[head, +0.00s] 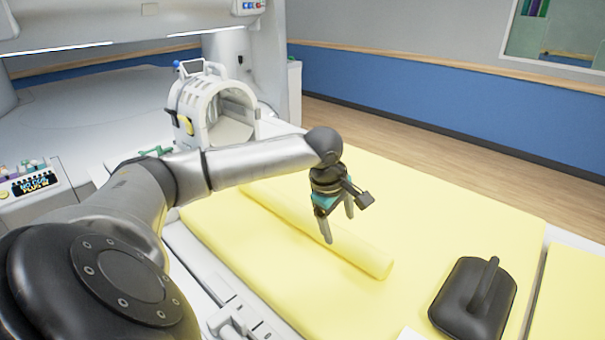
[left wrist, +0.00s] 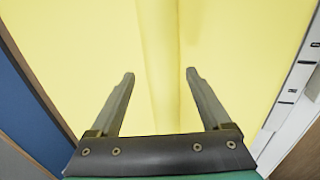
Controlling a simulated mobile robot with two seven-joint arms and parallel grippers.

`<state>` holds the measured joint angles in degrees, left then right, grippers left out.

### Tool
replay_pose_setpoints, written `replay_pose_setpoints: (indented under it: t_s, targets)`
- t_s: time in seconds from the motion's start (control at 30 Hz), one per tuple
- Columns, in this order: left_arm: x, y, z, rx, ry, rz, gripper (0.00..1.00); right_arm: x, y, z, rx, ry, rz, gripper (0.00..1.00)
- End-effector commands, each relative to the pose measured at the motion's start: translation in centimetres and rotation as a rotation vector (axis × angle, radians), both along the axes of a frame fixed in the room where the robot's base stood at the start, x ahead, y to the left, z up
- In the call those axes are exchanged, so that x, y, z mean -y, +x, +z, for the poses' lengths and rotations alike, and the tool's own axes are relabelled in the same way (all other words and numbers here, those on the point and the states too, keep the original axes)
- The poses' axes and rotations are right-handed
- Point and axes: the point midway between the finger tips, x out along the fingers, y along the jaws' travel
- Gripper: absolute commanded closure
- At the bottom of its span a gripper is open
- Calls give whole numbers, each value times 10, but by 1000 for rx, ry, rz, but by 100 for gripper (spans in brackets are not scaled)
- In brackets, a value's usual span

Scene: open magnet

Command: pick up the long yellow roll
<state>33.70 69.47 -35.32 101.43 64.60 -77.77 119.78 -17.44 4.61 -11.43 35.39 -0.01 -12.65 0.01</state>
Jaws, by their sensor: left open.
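The long yellow roll (head: 290,214) lies on the yellow mattress (head: 455,205) in the head view, running from upper left to lower right. My left gripper (head: 338,228) points down in front of the roll's right half in this view and hides a little of it. In the left wrist view my left gripper (left wrist: 160,74) is open and empty. The roll (left wrist: 158,40) shows there as a pale yellow band running up the picture between the two fingers. I cannot tell the exact height of the fingertips above it. My right gripper is not in view.
A black block with a handle (head: 473,297) sits on the mattress at the lower right. A white head coil (head: 215,108) stands at the back left of the mattress. A white control panel (head: 32,185) is at the far left.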

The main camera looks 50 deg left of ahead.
Motion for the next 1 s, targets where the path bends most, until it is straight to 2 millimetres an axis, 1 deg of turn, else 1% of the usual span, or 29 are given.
replay_pose_setpoints:
  t_s: [0.03,0.23,0.4,0.5,0.6,0.83,0.87,1.0]
  targets:
    - [0,2,-6,-1,-1,1,18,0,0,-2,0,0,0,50]
    - [-1,5,-18,0,1,0,18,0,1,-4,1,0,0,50]
    - [-4,10,-44,0,0,-1,18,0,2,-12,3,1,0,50]
    - [-4,14,-56,0,-1,-1,18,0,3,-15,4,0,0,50]
    - [-4,16,-62,2,1,-2,18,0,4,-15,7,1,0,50]
    - [-4,16,-64,0,2,-3,18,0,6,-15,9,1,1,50]
    - [-4,16,-64,-1,2,-3,20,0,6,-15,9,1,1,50]
    - [-4,16,-64,-1,1,-4,36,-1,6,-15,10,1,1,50]
